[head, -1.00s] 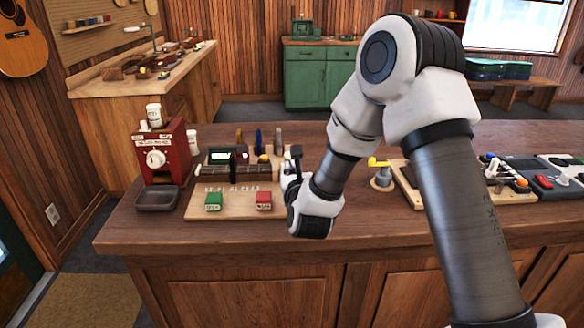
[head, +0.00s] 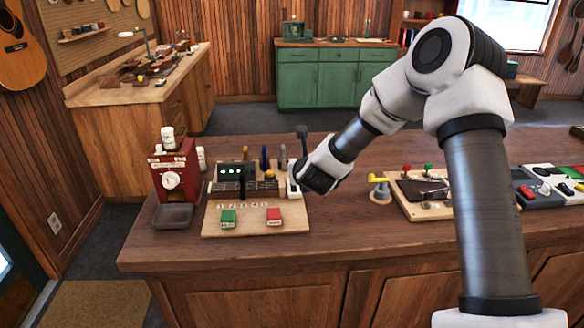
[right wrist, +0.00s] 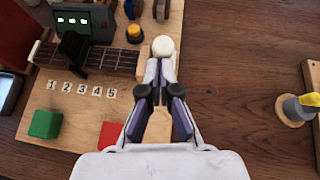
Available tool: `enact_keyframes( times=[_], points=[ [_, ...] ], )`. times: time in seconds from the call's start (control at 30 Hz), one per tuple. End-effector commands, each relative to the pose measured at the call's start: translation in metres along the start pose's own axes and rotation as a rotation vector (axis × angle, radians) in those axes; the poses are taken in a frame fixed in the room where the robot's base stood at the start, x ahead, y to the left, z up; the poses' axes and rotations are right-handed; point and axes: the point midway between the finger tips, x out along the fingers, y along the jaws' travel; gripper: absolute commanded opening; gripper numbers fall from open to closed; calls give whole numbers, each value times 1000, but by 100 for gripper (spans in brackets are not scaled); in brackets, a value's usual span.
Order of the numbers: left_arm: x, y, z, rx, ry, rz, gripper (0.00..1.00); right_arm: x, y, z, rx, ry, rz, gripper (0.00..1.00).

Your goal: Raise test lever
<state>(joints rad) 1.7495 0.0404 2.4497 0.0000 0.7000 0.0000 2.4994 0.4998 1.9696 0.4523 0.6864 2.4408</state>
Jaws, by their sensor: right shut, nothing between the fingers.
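The test board (head: 250,228) is a pale wooden panel on the counter, with a small fretted neck, numbers 1 to 5, a green block (head: 228,218) and a red block (head: 274,216). A white lever with a round knob (right wrist: 163,47) stands at the board's right edge; it also shows in the head view (head: 292,187), partly hidden by my gripper. My right gripper (right wrist: 160,72) is shut and empty, its fingertips right at the near side of the knob. I cannot tell whether they touch. My left gripper is not in view.
A red machine with a white dial (head: 174,180) and a dark tray (head: 173,216) stand left of the board. A yellow-handled fixture (head: 379,186) and another board with parts (head: 425,208) lie to the right. Bare counter lies between.

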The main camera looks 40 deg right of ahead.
Motion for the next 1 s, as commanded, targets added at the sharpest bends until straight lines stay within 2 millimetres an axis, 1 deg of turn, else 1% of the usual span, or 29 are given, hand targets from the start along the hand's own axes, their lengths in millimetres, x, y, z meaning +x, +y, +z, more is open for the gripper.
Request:
enact_keyframes(
  times=[0.03,0.1,0.2,0.3,0.5,0.8,1.0],
  points=[
    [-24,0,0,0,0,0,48,-5,-2,16,7,40,3,0],
    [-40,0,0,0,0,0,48,-2,-3,22,14,105,10,0],
    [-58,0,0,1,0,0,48,3,-4,27,22,188,20,0],
    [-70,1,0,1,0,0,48,9,-4,31,33,262,29,0],
    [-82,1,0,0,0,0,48,22,-6,37,27,260,28,0],
    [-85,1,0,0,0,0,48,39,-10,46,29,259,26,0],
    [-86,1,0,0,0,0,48,44,-10,49,28,259,27,0]
  ],
)
